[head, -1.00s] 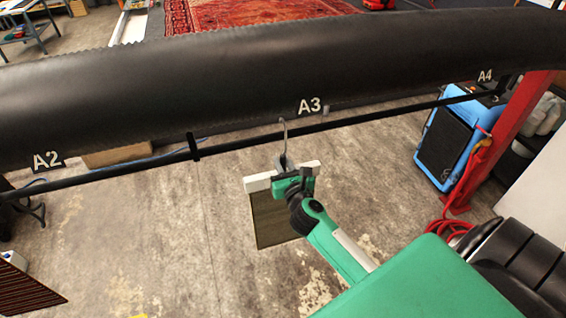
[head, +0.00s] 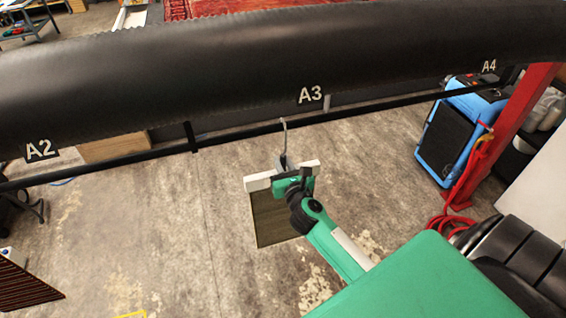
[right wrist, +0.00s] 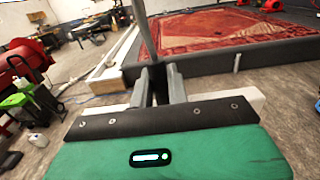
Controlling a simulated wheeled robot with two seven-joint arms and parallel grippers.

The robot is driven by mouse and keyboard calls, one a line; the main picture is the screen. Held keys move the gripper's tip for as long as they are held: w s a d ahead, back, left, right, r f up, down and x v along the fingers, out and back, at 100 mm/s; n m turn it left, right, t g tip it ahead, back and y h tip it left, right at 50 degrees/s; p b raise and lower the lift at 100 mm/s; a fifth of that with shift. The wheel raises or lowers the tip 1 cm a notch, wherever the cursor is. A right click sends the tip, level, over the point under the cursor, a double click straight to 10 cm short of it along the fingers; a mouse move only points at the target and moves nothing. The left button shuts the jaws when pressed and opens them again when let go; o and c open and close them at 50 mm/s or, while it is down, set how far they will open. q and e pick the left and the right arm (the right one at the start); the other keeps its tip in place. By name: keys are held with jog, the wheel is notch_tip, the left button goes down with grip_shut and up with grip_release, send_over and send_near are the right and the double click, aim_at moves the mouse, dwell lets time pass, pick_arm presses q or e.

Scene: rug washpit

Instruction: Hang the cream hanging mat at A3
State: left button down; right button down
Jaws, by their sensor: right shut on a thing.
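The hanging mat (head: 272,222) shows as an olive-brown panel under a white top bar (head: 258,183), with a thin grey hook (head: 285,135) rising from it. My right gripper (head: 289,172) is shut on the hanger at the hook's base. In the right wrist view the fingers (right wrist: 160,85) close around the hook's stem (right wrist: 147,35). The A3 label (head: 311,95) is on a black padded beam, above a thin black rail (head: 350,115). The hook's tip overlaps the rail in the picture, left of A3; I cannot tell whether they touch. My left gripper is not in view.
The padded beam (head: 200,70) crosses the whole view, with A2 (head: 40,150) left and A4 (head: 489,66) right. A red post (head: 505,130) and a blue-black machine (head: 450,140) stand at the right. A brown slatted thing (head: 28,285) is at lower left. The floor between is clear.

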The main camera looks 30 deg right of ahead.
jog(key=c, duration=1.3)
grip_release()
jog(key=shift+r, duration=0.1)
jog(key=shift+s+a+f, duration=0.15)
jog(key=shift+s+f, duration=0.1)
jog(key=shift+s, duration=0.35)
jog(key=shift+b+v, duration=2.2)
jog(key=shift+v, duration=4.2)
jog(key=shift+r, duration=0.1)
